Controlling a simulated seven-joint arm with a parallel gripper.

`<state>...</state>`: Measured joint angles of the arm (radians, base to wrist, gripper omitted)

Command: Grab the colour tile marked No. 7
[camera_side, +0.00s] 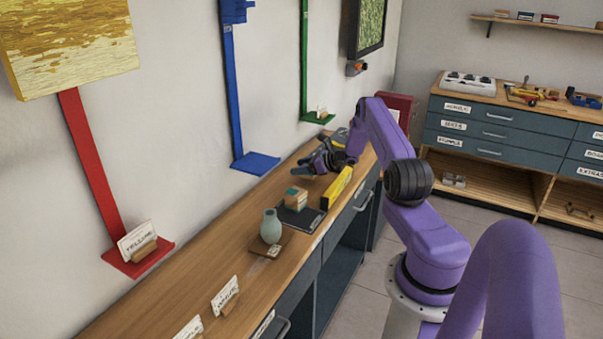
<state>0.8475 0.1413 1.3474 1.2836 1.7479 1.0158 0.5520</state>
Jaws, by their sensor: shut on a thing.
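My gripper (312,168) is over the far part of the wooden bench, pointing left toward the wall. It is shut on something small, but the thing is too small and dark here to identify. No tile with a readable No. 7 shows. A small stack of teal and tan blocks (296,198) stands on a dark tray or board (301,219), nearer the camera than my gripper and apart from it. Whether these blocks are colour tiles, I cannot tell.
A yellow bar (337,187) lies right of the stack. A pale green vase (271,227) and label cards (225,296) stand nearer on the bench (190,275). Red (138,259), blue (255,163) and green (317,117) brackets line the wall. Bare wood lies along the bench's left side.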

